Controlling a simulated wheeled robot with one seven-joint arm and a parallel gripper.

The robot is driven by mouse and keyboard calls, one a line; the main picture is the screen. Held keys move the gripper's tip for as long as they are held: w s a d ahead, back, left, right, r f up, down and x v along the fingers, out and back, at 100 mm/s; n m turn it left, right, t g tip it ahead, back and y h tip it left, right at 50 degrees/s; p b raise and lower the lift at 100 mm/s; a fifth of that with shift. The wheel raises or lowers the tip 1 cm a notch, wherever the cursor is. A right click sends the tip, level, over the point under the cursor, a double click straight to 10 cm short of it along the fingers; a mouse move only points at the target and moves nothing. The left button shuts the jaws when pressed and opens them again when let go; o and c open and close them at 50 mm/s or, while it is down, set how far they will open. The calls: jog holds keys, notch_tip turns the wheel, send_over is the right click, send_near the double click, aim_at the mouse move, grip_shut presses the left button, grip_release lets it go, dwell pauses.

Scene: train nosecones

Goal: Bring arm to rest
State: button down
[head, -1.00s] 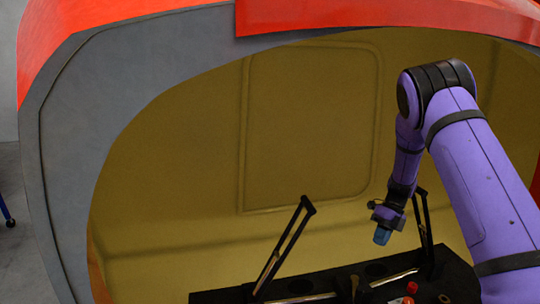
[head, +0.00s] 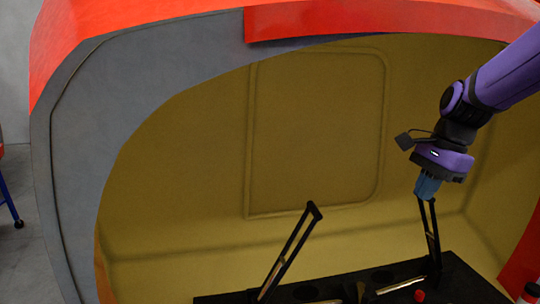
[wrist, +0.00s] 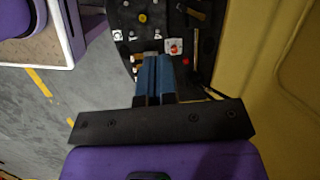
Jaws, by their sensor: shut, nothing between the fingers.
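My gripper (head: 427,187) is at the right in the head view, at the end of my purple arm, with its blue fingers pointing down. It is above the right part of a black tool tray (head: 460,280). In the wrist view the blue fingers (wrist: 154,80) are together and hold nothing. The tray (wrist: 147,47) shows beyond the fingertips, which are apart from it as far as I can tell.
The nosecone shell (head: 75,130) has a red and grey rim and a yellow inside (head: 180,190). Two black upright arms, one of them at the left (head: 290,250), rise from the tray. Grey floor (wrist: 50,100) shows at the left in the wrist view.

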jog(key=s+r+n+t+h, duration=0.1)
jog(key=s+r+n+t, duration=0.1)
jog(key=s+n, duration=0.5)
jog(key=s+a+r+n+t+h, duration=0.1)
jog(key=s+r+n+t, duration=0.2)
jog(key=s+n, duration=0.4)
jog(key=s, duration=0.5)
jog(key=shift+a+r+h, duration=0.15)
jog(key=shift+r+h, duration=0.25)
